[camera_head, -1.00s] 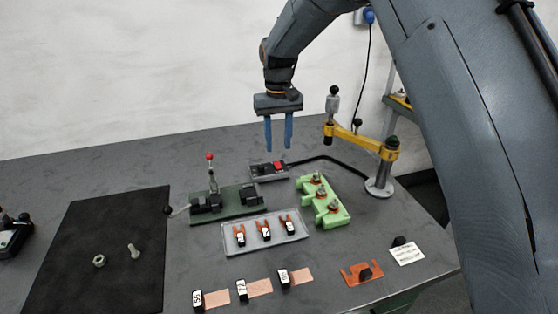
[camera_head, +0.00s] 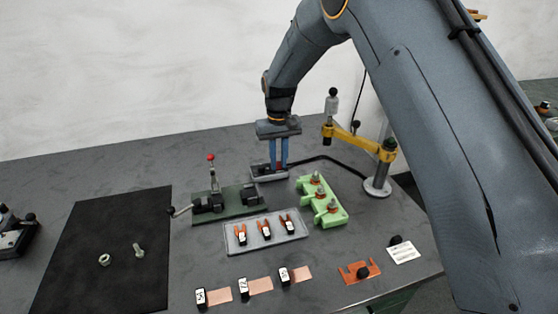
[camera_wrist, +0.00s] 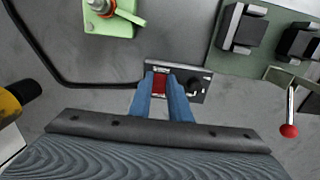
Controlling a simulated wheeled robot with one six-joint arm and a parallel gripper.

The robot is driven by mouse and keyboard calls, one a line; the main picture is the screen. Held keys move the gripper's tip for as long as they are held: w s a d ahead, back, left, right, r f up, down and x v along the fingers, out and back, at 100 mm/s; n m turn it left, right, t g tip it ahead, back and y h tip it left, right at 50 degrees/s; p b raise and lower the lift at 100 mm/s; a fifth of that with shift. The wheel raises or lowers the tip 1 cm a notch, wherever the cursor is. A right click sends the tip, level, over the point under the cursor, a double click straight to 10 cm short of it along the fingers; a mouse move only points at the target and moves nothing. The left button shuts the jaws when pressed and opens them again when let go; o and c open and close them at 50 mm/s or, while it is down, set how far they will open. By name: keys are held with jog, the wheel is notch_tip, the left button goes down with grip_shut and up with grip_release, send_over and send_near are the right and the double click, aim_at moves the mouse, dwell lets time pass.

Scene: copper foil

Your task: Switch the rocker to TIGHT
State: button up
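The red rocker (camera_wrist: 160,84) is set in a small dark switch box (camera_wrist: 178,72), next to a black knob (camera_wrist: 197,86). In the head view the box (camera_head: 262,173) lies on the bench behind the green fixture, partly covered by my gripper. My gripper (camera_head: 278,166) points down with its blue fingers at the box. In the wrist view the fingers (camera_wrist: 161,94) stand apart, with the red rocker showing between their tips. Whether they touch it cannot be told. The rocker's tilt and lettering are not readable.
A green fixture with a red-tipped lever (camera_head: 211,158) stands left of the box, and a light green block (camera_head: 328,208) stands to the right. A yellow jointed arm on a post (camera_head: 380,165) is further right. A black cable runs from the box.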

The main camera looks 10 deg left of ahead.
grip_shut()
jog(key=shift+w+a+f+g+h+b, duration=0.2)
jog(key=shift+w+g+h+b, duration=0.2)
jog(key=shift+g+b, duration=0.5)
jog(key=g+b, duration=0.1)
jog(key=b, duration=0.1)
jog(key=shift+w+b, duration=0.15)
jog(key=shift+b, duration=0.15)
jog(key=shift+r+g+h+b, duration=0.2)
jog(key=shift+g+h+b, duration=0.1)
jog(key=shift+h+b, duration=0.15)
jog(key=shift+r, duration=0.1)
jog(key=o, duration=0.7)
grip_release()
jog(key=shift+b+v, duration=1.1)
jog(key=shift+v, duration=2.75)
